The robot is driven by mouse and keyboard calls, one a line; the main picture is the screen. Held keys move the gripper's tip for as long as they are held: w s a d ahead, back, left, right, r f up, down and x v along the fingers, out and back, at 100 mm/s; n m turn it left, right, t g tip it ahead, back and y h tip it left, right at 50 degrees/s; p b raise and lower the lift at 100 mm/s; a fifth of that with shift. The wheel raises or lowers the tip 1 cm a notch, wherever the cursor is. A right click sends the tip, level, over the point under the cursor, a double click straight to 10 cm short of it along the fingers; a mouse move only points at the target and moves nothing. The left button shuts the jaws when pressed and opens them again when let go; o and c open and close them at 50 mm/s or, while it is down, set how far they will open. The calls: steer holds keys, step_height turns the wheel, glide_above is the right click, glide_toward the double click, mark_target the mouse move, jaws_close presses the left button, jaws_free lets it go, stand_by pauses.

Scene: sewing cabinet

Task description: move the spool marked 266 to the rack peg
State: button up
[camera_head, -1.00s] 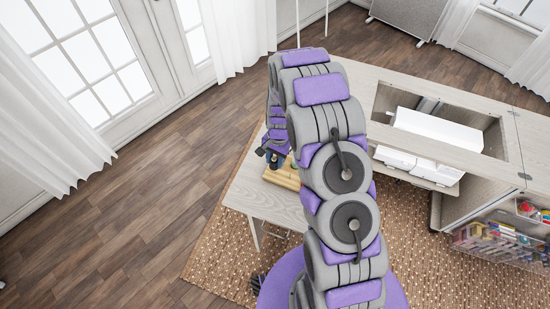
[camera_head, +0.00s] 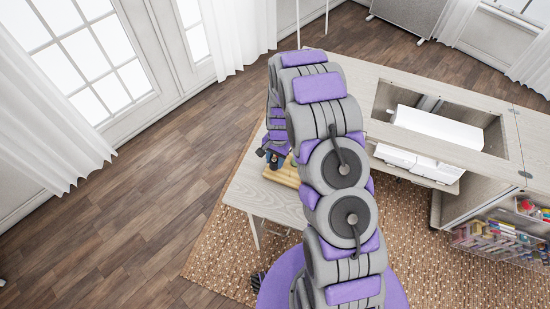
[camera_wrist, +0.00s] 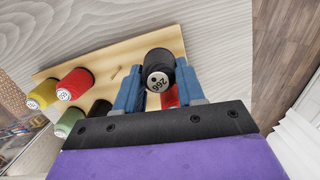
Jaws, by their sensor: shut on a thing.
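The dark spool marked 266 (camera_wrist: 158,72) is between the blue fingers of my gripper (camera_wrist: 162,86) in the wrist view. My gripper is shut on it, and its numbered end faces the camera. The wooden rack (camera_wrist: 88,72) lies behind it, and the spool overlaps the rack's right part. A bare peg (camera_wrist: 117,74) stands on the rack left of the held spool. Whether the spool touches the rack cannot be told. In the head view my gripper (camera_head: 273,157) is small and dark at the rack (camera_head: 282,175), largely hidden by my arm.
On the rack are yellow (camera_wrist: 42,94), red (camera_wrist: 75,84) and green (camera_wrist: 69,123) spools, with a dark one (camera_wrist: 100,108) nearby. Another red piece (camera_wrist: 170,97) shows behind the fingers. The pale table (camera_head: 265,197) has clear room in front of the rack. The cabinet opening (camera_head: 400,98) is at right.

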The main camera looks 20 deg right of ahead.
steer(key=shift+f, duration=0.65)
steer(key=o, duration=1.1)
step_height(320, 180, up, 17)
steer(key=w+d+p, duration=0.1)
steer(key=w+d, duration=0.1)
steer(key=shift+p, duration=0.35)
